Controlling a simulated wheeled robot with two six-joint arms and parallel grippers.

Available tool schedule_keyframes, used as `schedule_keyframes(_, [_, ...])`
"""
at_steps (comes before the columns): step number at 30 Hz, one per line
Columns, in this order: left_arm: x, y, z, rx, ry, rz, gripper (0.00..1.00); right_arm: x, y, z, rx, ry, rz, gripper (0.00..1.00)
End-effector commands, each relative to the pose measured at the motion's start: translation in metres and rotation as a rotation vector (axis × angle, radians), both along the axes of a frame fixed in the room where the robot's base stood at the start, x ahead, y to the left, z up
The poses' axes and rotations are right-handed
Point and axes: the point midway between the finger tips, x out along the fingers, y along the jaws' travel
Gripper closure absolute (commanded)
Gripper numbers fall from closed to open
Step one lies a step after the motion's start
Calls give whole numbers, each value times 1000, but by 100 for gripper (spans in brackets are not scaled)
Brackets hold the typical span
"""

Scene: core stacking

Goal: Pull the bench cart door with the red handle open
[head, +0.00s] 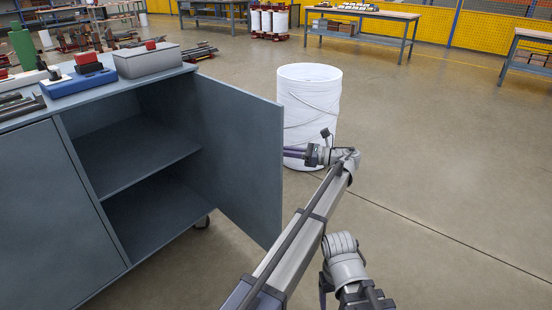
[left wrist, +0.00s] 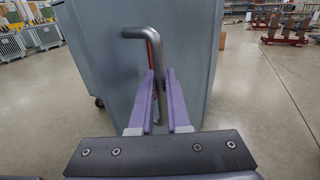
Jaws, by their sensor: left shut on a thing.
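The bench cart (head: 45,215) stands at the left in the head view. Its right door (head: 240,150) is swung wide open and shows the shelf and empty compartment inside. My left gripper (head: 292,153) is at the outer face of this door, near its free edge. In the left wrist view the door (left wrist: 190,50) fills the middle, with a bent grey bar handle (left wrist: 140,33) that shows a red strip. The purple fingers of my left gripper (left wrist: 159,80) are shut on the bar of the handle. My right arm shows at the bottom of the head view, but its gripper does not.
A white drum (head: 308,95) stands on the floor just behind my left gripper. The cart's left door (head: 55,225) is shut. A grey box (head: 148,62) and a blue box (head: 78,82) sit on the cart top. The floor to the right is clear.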

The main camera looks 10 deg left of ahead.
Motion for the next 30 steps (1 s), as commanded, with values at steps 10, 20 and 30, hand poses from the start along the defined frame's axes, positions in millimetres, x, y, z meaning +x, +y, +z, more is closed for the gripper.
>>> schedule_keyframes(10, [12,-2,0,-1,1,15,100,0,0,0,0,0,0,29])
schedule_keyframes(20, [12,-1,0,-1,1,15,75,0,0,0,0,0,0,29])
schedule_keyframes(30, [12,-2,0,0,0,14,73,0,0,0,0,0,0,29])
